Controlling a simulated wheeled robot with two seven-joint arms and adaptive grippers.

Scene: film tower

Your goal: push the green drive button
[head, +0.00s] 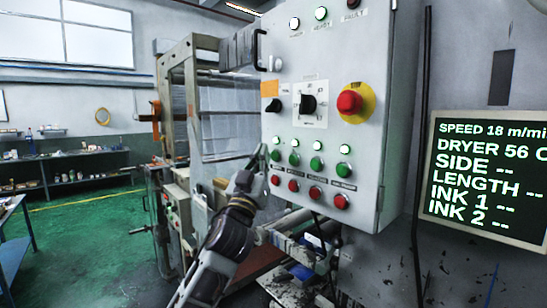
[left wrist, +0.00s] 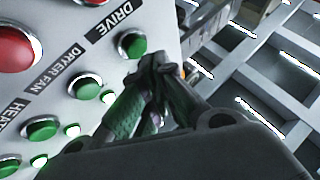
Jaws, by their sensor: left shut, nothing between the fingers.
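The control panel (head: 385,130) carries a row of green buttons above a row of red ones. The green drive button (head: 276,155) is the leftmost of the green row. In the left wrist view the green drive button (left wrist: 132,43) sits beside the black "DRIVE" label (left wrist: 113,20). My left gripper (head: 261,158) is shut and empty at the panel's left edge, just left of the button. In the left wrist view its fingertips (left wrist: 162,66) are close beside the button; I cannot tell whether they touch it. My right gripper is not in view.
Beside the drive button is the dryer fan green button (left wrist: 85,87). Higher on the panel are a red emergency stop (head: 349,102) and a rotary switch (head: 308,104). A display screen (head: 485,180) hangs at the right. The machine frame (head: 195,110) stands left of the panel.

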